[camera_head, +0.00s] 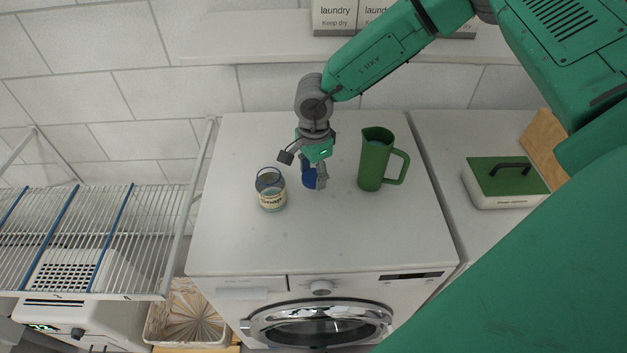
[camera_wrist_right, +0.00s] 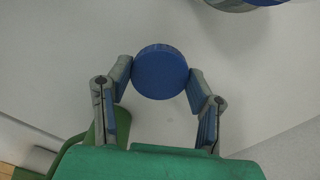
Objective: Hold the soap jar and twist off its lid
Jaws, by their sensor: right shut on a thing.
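The soap jar (camera_head: 271,192), clear with a pale label, stands upright on the white washing machine's top (camera_head: 240,240). No lid shows on its rim. My right gripper (camera_head: 308,178) is just to the right of the jar, apart from it. It is shut on a round blue lid (camera_head: 309,178), partly hidden by the fingers. The right wrist view shows the lid (camera_wrist_right: 160,72) between the two fingertips. Part of a round object is cut off at the top edge of that view. My left gripper is not in view.
A green jug (camera_head: 374,160) stands right of my right gripper, close to it. A box with a green lid (camera_head: 507,178) sits on the right-hand surface. A wire rack (camera_head: 80,240) is at the left. The front of the machine's top is clear.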

